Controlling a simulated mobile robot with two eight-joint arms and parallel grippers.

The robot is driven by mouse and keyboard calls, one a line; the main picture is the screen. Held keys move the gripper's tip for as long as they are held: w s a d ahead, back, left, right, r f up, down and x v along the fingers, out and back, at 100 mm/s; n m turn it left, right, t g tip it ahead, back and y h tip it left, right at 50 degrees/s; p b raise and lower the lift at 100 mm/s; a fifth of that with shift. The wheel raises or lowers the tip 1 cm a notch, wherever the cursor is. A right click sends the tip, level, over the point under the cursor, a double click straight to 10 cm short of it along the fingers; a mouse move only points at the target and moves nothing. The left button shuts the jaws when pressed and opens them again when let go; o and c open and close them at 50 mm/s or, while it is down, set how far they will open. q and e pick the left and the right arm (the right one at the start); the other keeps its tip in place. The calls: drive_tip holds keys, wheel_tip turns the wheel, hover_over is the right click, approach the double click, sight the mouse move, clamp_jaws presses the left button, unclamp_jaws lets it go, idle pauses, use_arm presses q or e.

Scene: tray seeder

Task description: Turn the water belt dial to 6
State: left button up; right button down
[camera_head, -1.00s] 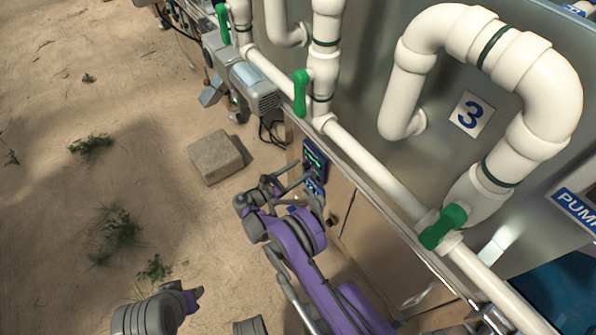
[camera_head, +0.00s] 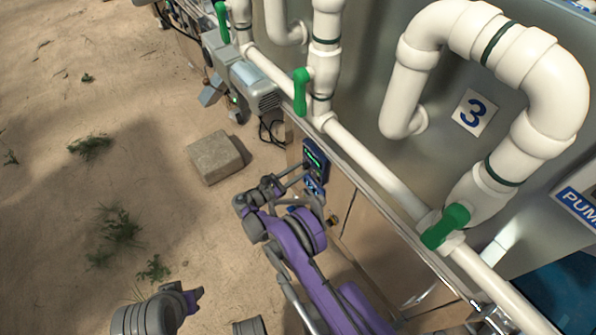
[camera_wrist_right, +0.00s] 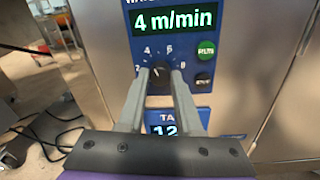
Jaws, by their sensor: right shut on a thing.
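The water belt control box (camera_head: 315,160) is a blue panel on the side of the machine, right of the middle in the head view. In the right wrist view its display (camera_wrist_right: 174,22) reads "4 m/min". The black dial (camera_wrist_right: 158,77) below it has the marks 2, 4, 6 and 8 around it. My right gripper (camera_wrist_right: 159,80) has its two grey fingers on either side of the dial, shut on it. In the head view my right gripper (camera_head: 303,174) reaches the box from below left. My left gripper (camera_head: 196,297) is at the bottom left, away from the box; its fingers are unclear.
A green button (camera_wrist_right: 206,50) and a dark button (camera_wrist_right: 204,80) sit right of the dial. A second display (camera_wrist_right: 175,129) is below. White pipes with green valve handles (camera_head: 447,226) run above. A block (camera_head: 216,158) lies on the sand, left of the box.

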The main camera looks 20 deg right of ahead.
drive_tip(key=shift+f+m+b, duration=0.2)
drive_tip(key=shift+m+b, duration=0.5)
drive_tip(key=shift+m, duration=0.4)
drive_tip(key=m+b, duration=0.1)
drive_tip(key=m, duration=0.1)
drive_tip(key=shift+m, duration=0.4)
drive_tip(key=m+b, duration=0.2)
drive_tip(key=m, duration=0.3)
drive_tip(key=shift+r, duration=0.1)
drive_tip(key=c, duration=0.6)
unclamp_jaws()
drive_tip(key=shift+a, duration=0.1)
drive_tip(key=v, duration=0.5)
drive_tip(key=p+v, duration=0.1)
drive_tip(key=v, duration=0.4)
drive_tip(key=shift+s+a+f, duration=0.1)
drive_tip(key=shift+a+f, duration=0.15)
drive_tip(key=shift+a, duration=0.1)
